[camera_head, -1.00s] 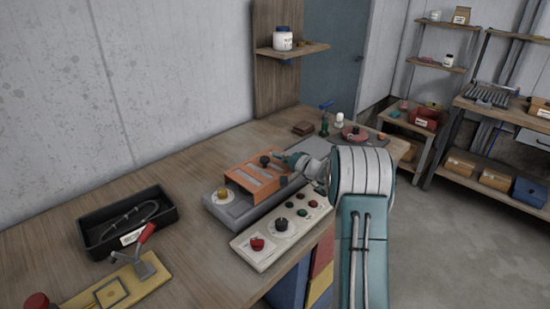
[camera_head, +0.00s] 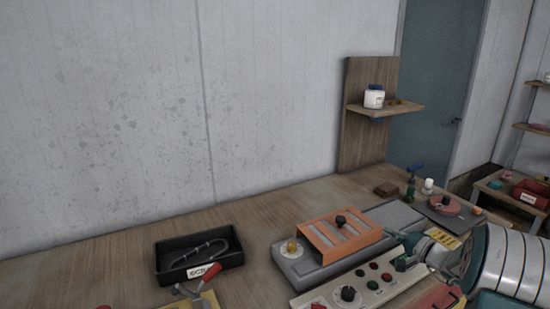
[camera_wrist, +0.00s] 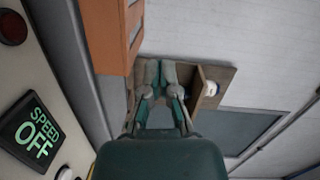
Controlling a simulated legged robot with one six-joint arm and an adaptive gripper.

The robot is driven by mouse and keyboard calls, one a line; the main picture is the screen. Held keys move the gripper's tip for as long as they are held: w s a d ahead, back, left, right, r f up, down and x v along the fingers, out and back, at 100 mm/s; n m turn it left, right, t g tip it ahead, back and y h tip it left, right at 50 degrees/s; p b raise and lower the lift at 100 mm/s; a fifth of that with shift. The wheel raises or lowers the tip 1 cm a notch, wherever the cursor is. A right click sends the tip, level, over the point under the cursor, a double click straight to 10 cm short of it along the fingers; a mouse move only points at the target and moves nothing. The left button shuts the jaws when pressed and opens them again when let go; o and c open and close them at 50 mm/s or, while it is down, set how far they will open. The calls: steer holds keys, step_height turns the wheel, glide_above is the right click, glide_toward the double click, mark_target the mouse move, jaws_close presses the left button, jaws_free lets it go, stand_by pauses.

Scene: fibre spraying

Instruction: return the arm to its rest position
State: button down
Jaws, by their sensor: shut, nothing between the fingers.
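My gripper (camera_wrist: 160,72) shows in the middle of the wrist view with its two fingers close together and nothing between them. In the head view my gripper (camera_head: 400,240) is at the lower right, over the bench beside the control panel and the orange-covered device, partly hidden by my own arm. The orange cover (camera_head: 341,236) sits on a grey base (camera_head: 293,267); its edge (camera_wrist: 112,35) is close to my gripper in the wrist view. The white control panel (camera_head: 325,297) has a black knob and several red and green buttons. In the wrist view a display (camera_wrist: 33,134) reads "SPEED OFF".
A black tray (camera_head: 160,262) holding a hose stands on the wooden bench (camera_head: 90,255). A red-handled clamp (camera_head: 203,277) is in front of it. A wall shelf (camera_head: 400,109) holds a white jar (camera_head: 373,97). Small tools and a red disc (camera_head: 444,204) lie at the bench's far right.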

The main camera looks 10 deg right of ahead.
steer(key=s+a+r+n+g+y, duration=0.1)
steer(key=s+a+r+n+g, duration=0.15)
steer(key=a, duration=0.55)
steer(key=s+a+r+n+g, duration=0.2)
steer(key=s+a+g, duration=0.15)
steer(key=a, duration=0.35)
steer(key=s+a+r+n+g+y, duration=0.1)
steer(key=s+a+r+n+g, duration=0.2)
steer(key=a, duration=0.5)
steer(key=s+a+n+h, duration=0.1)
steer(key=s+h, duration=0.4)
steer(key=s, duration=0.7)
steer(key=s+a+n+g+h, duration=0.1)
steer(key=s+h, duration=0.3)
steer(key=s, duration=0.8)
steer(key=shift+s+a+r+n+h, duration=0.2)
steer(key=shift+a+r+n+h, duration=0.25)
steer(key=shift+a+n, duration=0.35)
steer(key=shift+a, duration=0.1)
